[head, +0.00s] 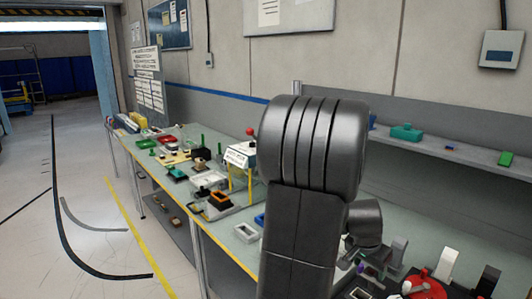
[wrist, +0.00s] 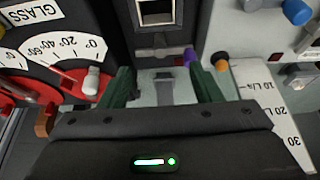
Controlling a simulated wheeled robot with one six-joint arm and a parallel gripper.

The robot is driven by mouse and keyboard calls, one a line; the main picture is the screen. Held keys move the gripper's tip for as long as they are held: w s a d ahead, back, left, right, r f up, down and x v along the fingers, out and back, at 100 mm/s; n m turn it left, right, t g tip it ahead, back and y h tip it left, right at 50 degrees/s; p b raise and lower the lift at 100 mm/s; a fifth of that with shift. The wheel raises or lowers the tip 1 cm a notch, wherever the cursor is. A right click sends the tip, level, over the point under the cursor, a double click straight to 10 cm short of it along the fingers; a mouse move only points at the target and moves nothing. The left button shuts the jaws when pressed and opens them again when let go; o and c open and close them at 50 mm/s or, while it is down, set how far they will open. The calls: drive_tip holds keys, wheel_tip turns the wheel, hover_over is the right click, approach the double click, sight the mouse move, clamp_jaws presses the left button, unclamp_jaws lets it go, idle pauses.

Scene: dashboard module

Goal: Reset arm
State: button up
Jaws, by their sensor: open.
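My gripper (wrist: 165,92) shows in the wrist view with its two dark green fingers spread apart and nothing between them. It hangs over a grey surface in front of a black block with a square opening (wrist: 158,12). In the head view my dark arm rises in the middle and hides part of the bench; the gripper itself cannot be made out there.
A long workbench (head: 222,228) carries several small modules and trays. A red round dial (wrist: 40,65) lies left of my gripper and a white scale (wrist: 265,100) right. A wall shelf (head: 440,145) runs behind. Open floor (head: 85,215) lies left.

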drive_tip(key=shift+s+a+r+b, duration=0.45)
drive_tip(key=shift+a+r, duration=0.15)
drive_tip(key=shift+r, duration=0.05)
idle(0.3)
